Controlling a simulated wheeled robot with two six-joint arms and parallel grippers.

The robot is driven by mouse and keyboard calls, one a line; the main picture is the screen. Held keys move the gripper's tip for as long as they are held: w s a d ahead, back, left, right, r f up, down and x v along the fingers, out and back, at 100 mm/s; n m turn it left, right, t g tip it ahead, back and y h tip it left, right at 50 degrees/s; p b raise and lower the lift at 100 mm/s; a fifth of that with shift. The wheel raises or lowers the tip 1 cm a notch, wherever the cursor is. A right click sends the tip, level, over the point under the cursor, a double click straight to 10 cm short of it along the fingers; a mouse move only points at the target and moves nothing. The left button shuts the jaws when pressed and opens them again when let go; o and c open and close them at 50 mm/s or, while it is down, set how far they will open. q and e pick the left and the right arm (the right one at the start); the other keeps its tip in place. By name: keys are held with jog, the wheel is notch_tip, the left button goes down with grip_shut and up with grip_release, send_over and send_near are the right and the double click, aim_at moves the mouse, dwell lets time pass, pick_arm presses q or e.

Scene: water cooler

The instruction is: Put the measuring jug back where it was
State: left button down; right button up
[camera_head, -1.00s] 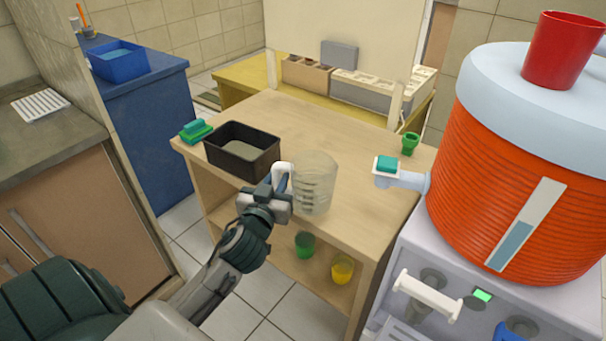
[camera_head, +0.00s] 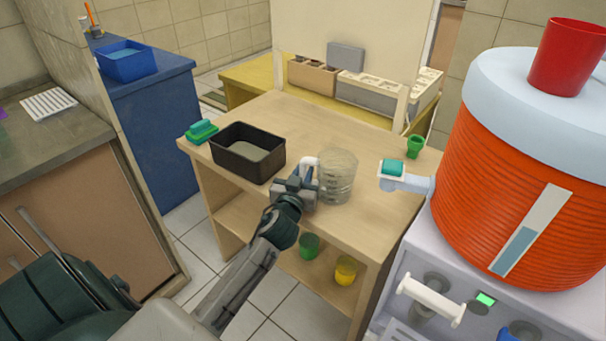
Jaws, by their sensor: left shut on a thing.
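The clear measuring jug (camera_head: 338,177) is upright at the wooden table's front edge, to the right of the black tub. My left gripper (camera_head: 306,178) is shut on the jug's white handle, on the jug's left side. I cannot tell whether the jug's base touches the wooden table (camera_head: 290,116) or hangs just above it. My right gripper is not in view.
A black tub (camera_head: 226,157) and a green sponge (camera_head: 202,131) are on the table's left. A green cup (camera_head: 415,146) stands at the right, near the orange cooler's tap (camera_head: 402,178). Green (camera_head: 309,246) and yellow (camera_head: 346,269) cups are on the lower shelf. The table's middle is clear.

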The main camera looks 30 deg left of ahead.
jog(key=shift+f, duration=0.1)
pick_arm(q)
jog(key=c, duration=1.6)
grip_release()
jog(key=shift+c, duration=0.2)
jog(key=o, duration=0.3)
jog(key=shift+o, duration=0.2)
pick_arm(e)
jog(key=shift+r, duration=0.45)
